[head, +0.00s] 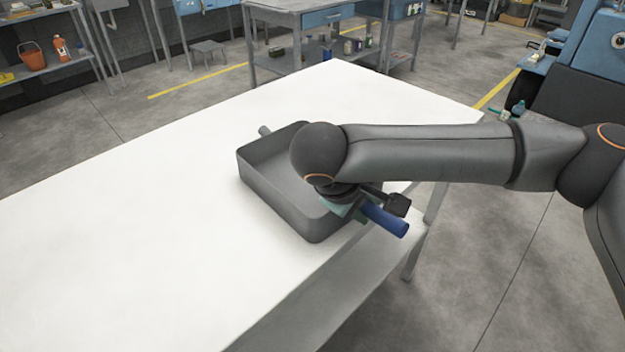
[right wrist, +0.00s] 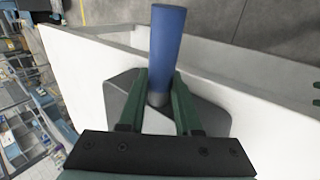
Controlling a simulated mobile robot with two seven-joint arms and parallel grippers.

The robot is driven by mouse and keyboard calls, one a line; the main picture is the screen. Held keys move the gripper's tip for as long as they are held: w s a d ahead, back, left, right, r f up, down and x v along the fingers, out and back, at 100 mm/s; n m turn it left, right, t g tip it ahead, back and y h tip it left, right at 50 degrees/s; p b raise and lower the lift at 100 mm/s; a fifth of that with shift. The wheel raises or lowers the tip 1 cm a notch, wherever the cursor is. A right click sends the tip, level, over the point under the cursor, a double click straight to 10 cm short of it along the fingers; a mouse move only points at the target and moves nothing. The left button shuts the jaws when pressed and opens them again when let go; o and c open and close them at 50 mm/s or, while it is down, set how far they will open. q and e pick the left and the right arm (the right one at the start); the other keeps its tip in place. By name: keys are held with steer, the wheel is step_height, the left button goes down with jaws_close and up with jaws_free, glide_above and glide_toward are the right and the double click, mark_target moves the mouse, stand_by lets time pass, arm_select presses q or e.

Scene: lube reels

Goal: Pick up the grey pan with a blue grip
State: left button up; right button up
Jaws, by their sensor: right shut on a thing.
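The grey pan (head: 262,178) is a deep rectangular tray on the white table, near its right-hand edge. Its blue grip (head: 385,220) sticks out past the table edge. A short grey stub shows at the pan's far side. My right gripper (head: 352,207) is at the grip's base, and my arm hides part of the pan's right side. In the right wrist view the green fingers (right wrist: 159,100) are shut around the base of the blue grip (right wrist: 167,45), with the pan (right wrist: 120,95) beneath. I cannot tell whether the pan touches the table. My left gripper is not in view.
The white table (head: 120,240) is otherwise clear, with wide free room left of the pan. A metal workbench (head: 275,22) and shelves with a red bucket (head: 32,55) stand farther back. A blue machine (head: 595,50) is at the right.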

jaws_close()
steer(key=shift+r, duration=0.2)
